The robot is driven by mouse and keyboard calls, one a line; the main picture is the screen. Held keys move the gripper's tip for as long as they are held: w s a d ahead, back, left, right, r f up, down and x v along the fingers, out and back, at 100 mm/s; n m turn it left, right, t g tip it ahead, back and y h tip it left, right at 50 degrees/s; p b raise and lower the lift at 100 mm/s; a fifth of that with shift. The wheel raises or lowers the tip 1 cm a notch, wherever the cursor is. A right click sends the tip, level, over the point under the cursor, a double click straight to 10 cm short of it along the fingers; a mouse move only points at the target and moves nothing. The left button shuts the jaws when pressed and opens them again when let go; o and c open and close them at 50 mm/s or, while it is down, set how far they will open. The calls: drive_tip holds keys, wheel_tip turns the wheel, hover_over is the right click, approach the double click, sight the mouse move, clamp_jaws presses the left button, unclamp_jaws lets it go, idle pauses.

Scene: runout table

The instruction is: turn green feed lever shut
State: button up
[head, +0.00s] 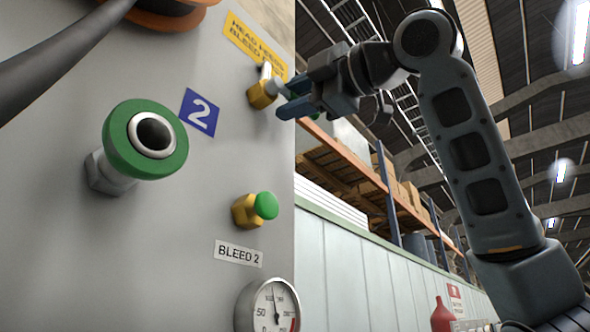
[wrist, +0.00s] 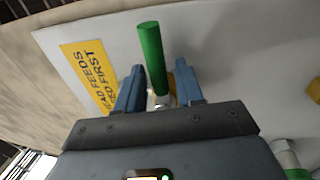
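The green feed lever (wrist: 151,60) shows in the wrist view as a green rod on a silver stem, near a brass fitting. It stands in the gap between the two blue fingers of my gripper (wrist: 160,78), with space visible on both sides. In the head view my gripper (head: 291,98) is at the panel's upper right edge. Its fingers are spread beside a brass valve body (head: 262,95) with a silver stem. Only bits of green show there behind the fingers, so most of the lever is hidden.
The grey panel (head: 200,50) carries a large green-ringed knob (head: 170,165), a blue "2" plate (head: 199,112), a yellow label (head: 255,45), a green-capped brass fitting (head: 265,206) marked BLEED 2, and a gauge (head: 268,308). Shelving (head: 345,165) stands behind on the right.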

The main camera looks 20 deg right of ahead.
drive_tip(key=shift+b+v, duration=1.15)
drive_tip(key=shift+v, duration=2.75)
drive_tip(key=shift+w+f, duration=0.1)
